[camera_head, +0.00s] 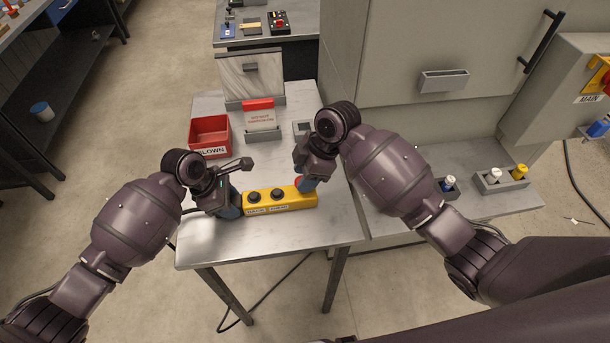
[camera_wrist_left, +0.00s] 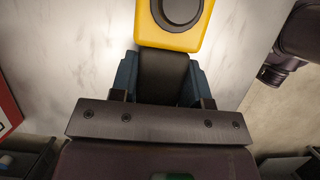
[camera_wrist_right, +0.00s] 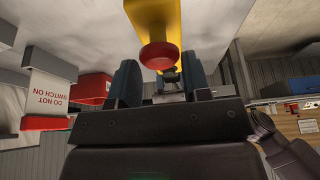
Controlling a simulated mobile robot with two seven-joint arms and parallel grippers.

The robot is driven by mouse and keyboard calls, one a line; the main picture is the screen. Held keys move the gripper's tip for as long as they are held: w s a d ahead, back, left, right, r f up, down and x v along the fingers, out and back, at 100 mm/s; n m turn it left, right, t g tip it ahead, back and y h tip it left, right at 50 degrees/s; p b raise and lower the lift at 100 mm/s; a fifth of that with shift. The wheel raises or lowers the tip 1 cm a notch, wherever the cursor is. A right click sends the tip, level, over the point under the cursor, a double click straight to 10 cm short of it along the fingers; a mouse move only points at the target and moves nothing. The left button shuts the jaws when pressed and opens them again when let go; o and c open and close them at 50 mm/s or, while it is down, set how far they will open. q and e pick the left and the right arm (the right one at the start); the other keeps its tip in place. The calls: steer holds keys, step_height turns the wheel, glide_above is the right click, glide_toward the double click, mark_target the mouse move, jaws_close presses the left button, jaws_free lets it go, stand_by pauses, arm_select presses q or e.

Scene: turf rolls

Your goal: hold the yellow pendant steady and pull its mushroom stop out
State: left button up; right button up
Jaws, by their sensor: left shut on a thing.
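The yellow pendant (camera_head: 291,199) lies on the metal table with two dark buttons on top. Its yellow end also shows in the left wrist view (camera_wrist_left: 172,40). My left gripper (camera_head: 232,205) is shut on the pendant's dark end piece (camera_wrist_left: 163,76), at the pendant's left end. The red mushroom stop (camera_wrist_right: 158,55) is at the pendant's right end; only a sliver of it shows in the head view (camera_head: 297,182). My right gripper (camera_wrist_right: 160,75) is open, its blue fingers apart on either side just short of the stop. Whether they touch it I cannot tell.
A red bin (camera_head: 209,136) and a holder with a red-topped card (camera_head: 260,117) stand behind the pendant. A grey box (camera_head: 301,128) is partly hidden by my right arm. The table front (camera_head: 270,243) is clear.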

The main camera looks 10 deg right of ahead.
arm_select(q)
steer(key=shift+s+a+f, duration=0.1)
steer(key=shift+a+f, duration=0.05)
steer(key=shift+f, duration=0.1)
arm_select(e)
steer(key=o, duration=0.4)
steer(key=v, duration=1.2)
steer(key=shift+d+r, duration=0.1)
steer(key=shift+d, duration=0.05)
arm_select(q)
steer(key=o, duration=1.3)
steer(key=shift+r, duration=0.1)
steer(key=shift+c, duration=0.2)
steer(key=shift+r, duration=0.15)
